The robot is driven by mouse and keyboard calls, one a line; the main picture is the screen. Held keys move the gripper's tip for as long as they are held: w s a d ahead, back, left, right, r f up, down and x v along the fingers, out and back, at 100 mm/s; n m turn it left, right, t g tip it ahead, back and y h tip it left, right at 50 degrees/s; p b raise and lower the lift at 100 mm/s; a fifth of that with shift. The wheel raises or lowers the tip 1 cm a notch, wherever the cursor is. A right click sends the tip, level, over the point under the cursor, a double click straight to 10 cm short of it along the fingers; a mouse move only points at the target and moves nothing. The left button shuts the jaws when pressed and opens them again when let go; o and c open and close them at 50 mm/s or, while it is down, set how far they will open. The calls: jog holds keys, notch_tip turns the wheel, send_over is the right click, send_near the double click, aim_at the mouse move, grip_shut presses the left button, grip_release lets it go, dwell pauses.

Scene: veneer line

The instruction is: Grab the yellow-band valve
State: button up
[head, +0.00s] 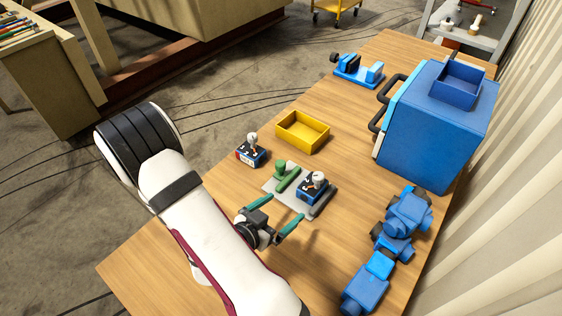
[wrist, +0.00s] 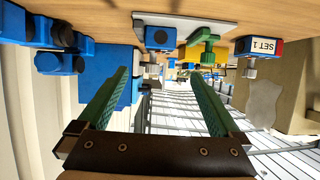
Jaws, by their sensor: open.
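No yellow band can be made out on any piece, so I cannot tell which is the yellow-band valve. A green handled piece (head: 287,176) and a blue block with a white knob (head: 312,190) sit on a grey plate (head: 270,187). In the wrist view, which looks upside down, the green piece (wrist: 207,42) and blue block (wrist: 160,38) show beyond the fingers. Another knobbed blue block (head: 250,156) stands left of the plate; its label reads SET 1 in the wrist view (wrist: 260,46). My gripper (head: 287,207) is open and empty, just in front of the plate.
Several blue bodies (head: 408,213) line the table's right side. A large blue cabinet (head: 435,125) with dark handles stands at the back right. A yellow tray (head: 302,132) lies behind the plate, and a blue fixture (head: 357,72) farther back. The wooden table is clear at front left.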

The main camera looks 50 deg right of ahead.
aim_at(313, 185)
jog(key=x, duration=1.5)
jog(key=shift+s+d+r, duration=0.1)
jog(key=shift+d+r, duration=0.1)
jog(key=shift+d, duration=0.35)
grip_shut()
